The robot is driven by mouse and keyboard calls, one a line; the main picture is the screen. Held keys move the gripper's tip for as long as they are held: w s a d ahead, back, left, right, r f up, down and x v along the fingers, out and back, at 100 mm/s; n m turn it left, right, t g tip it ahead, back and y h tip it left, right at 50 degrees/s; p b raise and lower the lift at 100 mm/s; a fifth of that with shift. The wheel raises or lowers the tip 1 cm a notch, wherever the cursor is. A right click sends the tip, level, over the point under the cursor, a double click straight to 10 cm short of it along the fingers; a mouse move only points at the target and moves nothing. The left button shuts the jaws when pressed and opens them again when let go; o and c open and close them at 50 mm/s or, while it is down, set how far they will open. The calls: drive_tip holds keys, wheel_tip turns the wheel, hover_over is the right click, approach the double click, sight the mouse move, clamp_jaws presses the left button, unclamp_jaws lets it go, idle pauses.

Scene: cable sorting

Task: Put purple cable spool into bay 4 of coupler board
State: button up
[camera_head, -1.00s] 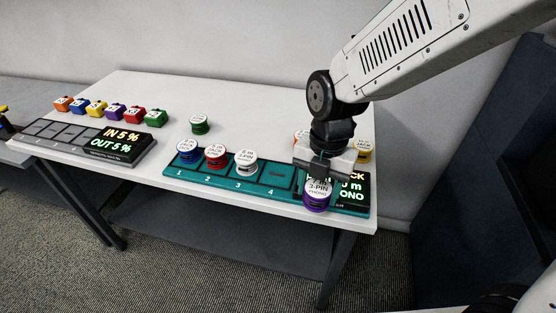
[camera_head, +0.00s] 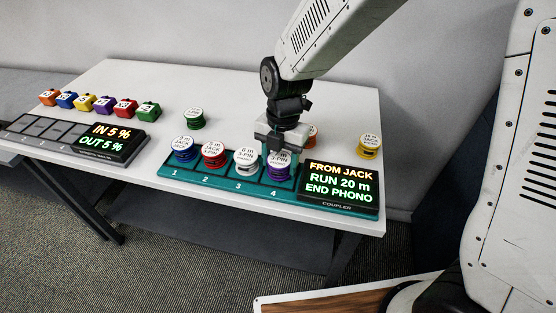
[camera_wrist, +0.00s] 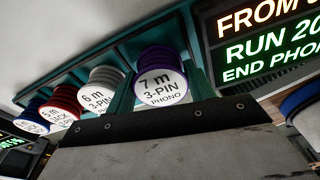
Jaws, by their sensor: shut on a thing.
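The purple cable spool (camera_head: 278,168) has a white top; in the wrist view the purple spool (camera_wrist: 160,84) reads 7 m 3-PIN PHONO. My gripper (camera_head: 280,152) is shut on it, over bay 4 of the teal coupler board (camera_head: 215,188). The spool is at bay 4, above the number 4; I cannot tell whether it touches the bay floor. Bays 1, 2 and 3 hold a blue spool (camera_head: 183,150), a red spool (camera_head: 213,155) and a white spool (camera_head: 246,161).
The board's display (camera_head: 340,186) reads FROM JACK, RUN 20 m, END PHONO. Several coloured blocks and a second board (camera_head: 113,145) are at left.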

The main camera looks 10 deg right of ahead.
sight(282, 155)
drive_tip(key=shift+f, duration=0.35)
drive_tip(key=shift+f, duration=0.2)
drive_tip(key=o, duration=0.8)
drive_tip(key=shift+o, duration=0.2)
drive_tip(key=shift+r, duration=0.1)
wheel_tip(282, 155, up, 12)
drive_tip(key=w, duration=0.1)
drive_tip(key=s+d+r+m, duration=0.4)
drive_tip(key=d+r+m, duration=0.1)
drive_tip(key=d+m, duration=0.3)
drive_tip(key=s+d+r+m+t, duration=0.2)
drive_tip(key=s+d+m, duration=1.1)
drive_tip(key=m, duration=0.8)
drive_tip(key=s, duration=0.3)
drive_tip(key=shift+s+r+m+h, duration=0.25)
drive_tip(key=shift+s+m+h, duration=0.05)
drive_tip(key=shift+m, duration=0.1)
